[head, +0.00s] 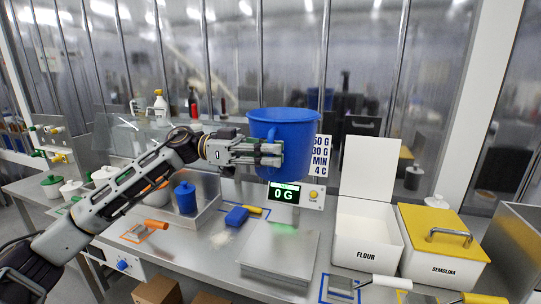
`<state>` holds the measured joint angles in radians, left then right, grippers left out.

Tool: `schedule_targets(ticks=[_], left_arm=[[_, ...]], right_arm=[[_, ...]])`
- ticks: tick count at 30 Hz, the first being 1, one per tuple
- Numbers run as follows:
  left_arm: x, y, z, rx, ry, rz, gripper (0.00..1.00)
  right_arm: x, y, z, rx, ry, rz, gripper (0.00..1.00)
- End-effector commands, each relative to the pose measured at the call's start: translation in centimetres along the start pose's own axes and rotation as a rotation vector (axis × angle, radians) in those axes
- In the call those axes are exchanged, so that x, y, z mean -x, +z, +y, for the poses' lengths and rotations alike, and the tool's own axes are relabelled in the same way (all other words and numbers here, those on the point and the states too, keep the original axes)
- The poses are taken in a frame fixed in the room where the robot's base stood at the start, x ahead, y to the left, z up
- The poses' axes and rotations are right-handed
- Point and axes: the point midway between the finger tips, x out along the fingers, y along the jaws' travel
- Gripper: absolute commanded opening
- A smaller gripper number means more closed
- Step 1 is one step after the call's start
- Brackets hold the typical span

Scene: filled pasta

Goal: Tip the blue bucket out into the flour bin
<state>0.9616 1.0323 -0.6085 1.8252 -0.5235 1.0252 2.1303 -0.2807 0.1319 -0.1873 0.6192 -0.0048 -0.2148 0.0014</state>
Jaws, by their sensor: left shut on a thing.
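The blue bucket (300,126) is held upright in the air above the scale, near the middle of the head view. My left gripper (268,153) is shut on the bucket's left side, where its handle seems to be; the fingers partly cover it. The inside of the bucket is mostly hidden by its wall. The white flour bin (365,251), labelled FLOUR, stands to the right on the steel bench, with its white lid raised at the back. The bucket is to the left of the bin and higher. My right gripper does not show.
A scale (279,251) with a display reading 0 G sits below the bucket. A semolina bin (438,275) with a closed yellow lid (435,231) stands right of the flour bin. A scoop with a white handle (390,281) lies before the bins. A blue brush (237,216) lies left of the scale.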

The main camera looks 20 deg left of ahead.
Motion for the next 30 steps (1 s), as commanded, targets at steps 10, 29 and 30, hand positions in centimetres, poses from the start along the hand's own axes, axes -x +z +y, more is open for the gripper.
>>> schedule_targets(ticks=[10,29,30], left_arm=[[0.0,-0.3,0.0,-0.005,-0.001,0.002,0.0],[-1.8,-2.4,0.3,-0.005,0.04,0.004,0.0],[-2.1,-2.4,0.4,-0.005,0.047,0.004,0.0]], right_arm=[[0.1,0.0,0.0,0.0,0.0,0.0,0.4],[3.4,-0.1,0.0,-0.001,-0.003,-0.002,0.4],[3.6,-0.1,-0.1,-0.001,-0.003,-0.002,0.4]])
